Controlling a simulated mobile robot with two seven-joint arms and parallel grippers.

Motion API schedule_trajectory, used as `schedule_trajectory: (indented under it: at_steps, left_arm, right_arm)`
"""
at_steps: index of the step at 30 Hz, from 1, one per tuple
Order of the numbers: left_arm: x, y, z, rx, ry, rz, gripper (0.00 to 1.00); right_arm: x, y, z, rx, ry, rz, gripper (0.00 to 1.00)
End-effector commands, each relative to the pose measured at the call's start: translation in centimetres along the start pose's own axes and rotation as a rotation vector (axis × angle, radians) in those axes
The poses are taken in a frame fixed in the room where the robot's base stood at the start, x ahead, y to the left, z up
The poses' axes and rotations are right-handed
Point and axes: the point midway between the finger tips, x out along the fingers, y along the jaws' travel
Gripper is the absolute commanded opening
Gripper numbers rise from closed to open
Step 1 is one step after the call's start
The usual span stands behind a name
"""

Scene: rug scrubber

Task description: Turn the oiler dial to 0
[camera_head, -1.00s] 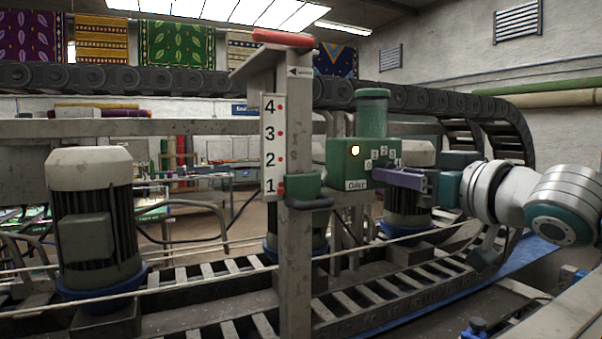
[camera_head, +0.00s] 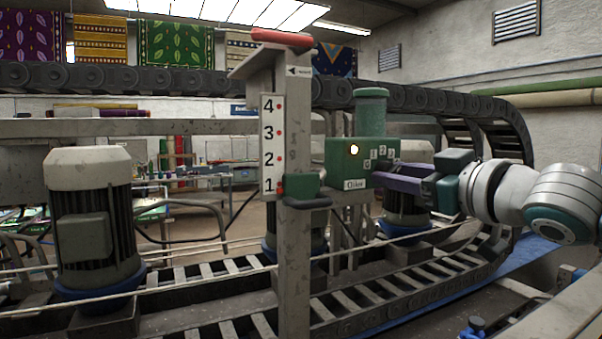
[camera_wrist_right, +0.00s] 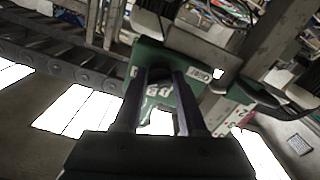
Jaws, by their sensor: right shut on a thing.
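The oiler is a green box (camera_head: 342,160) with a green cylinder on top, a lit yellow lamp, an "Oiler" label and small number plates reading 0, 1, 2, 3. It also shows in the right wrist view (camera_wrist_right: 189,100). My right gripper (camera_head: 378,178) reaches in from the right, its purple fingers at the oiler's face just below the number plates. In the right wrist view its fingers (camera_wrist_right: 160,78) are shut on the dial, which is mostly hidden between them. The dial's setting cannot be read. My left gripper is not in view.
A post with a scale from 1 to 4 (camera_head: 270,145) and a green slider (camera_head: 300,190) stands just left of the oiler. A red piece (camera_head: 283,38) caps it. A grey motor (camera_head: 92,215) stands at the left. A dark cable chain (camera_head: 200,80) runs behind.

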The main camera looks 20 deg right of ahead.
Motion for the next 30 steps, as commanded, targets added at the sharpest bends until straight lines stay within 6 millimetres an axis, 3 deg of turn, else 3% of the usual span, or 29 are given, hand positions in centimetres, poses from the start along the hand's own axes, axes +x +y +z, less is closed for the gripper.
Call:
schedule_trajectory:
  at_steps: [30]
  left_arm:
    - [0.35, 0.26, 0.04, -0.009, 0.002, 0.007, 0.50]
  right_arm:
    - [0.01, 0.10, -0.13, -0.967, 0.002, 0.000, 0.00]
